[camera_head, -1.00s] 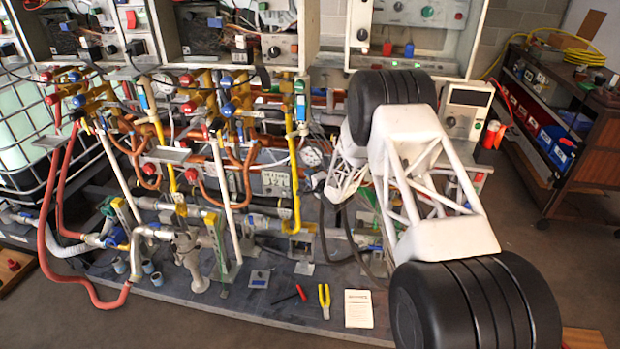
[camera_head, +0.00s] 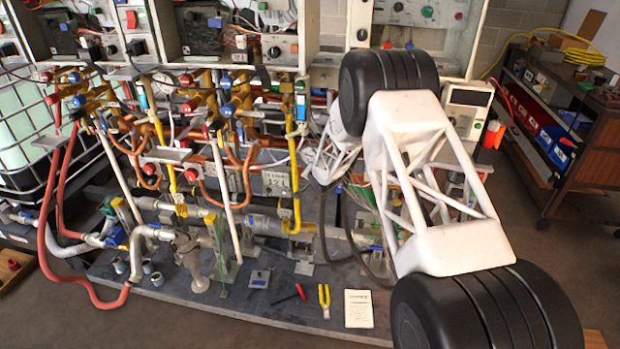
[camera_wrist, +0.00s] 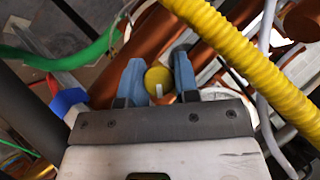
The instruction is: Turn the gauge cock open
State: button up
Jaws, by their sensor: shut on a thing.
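In the wrist view, my gripper (camera_wrist: 158,84) has its two blue fingers on either side of a small round yellow knob (camera_wrist: 157,76) with a pale bar on its face. The gripper is shut on this knob, which I take to be the gauge cock. How far the cock is turned cannot be told. In the head view, my white arm covers the area around the gauge, so the gauge face, the cock and the fingertips are hidden there.
A thick yellow hose (camera_wrist: 225,45) crosses close beyond the fingers, with copper pipes (camera_wrist: 150,40) behind. A green hose (camera_wrist: 75,60) lies to the left. In the head view, dense pipework with a yellow pipe (camera_head: 290,160) stands left of my arm. A manual (camera_head: 358,309) lies on the base board.

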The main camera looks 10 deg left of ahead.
jog(key=shift+n+h, duration=0.7)
jog(key=shift+h, duration=0.5)
dwell(0.5)
jog(key=o, duration=0.7)
jog(key=shift+c, duration=0.2)
jog(key=shift+s+r, duration=0.1)
jog(key=v, duration=0.7)
jog(key=shift+r, duration=0.25)
jog(key=shift+s+d, duration=0.1)
jog(key=shift+s, duration=0.05)
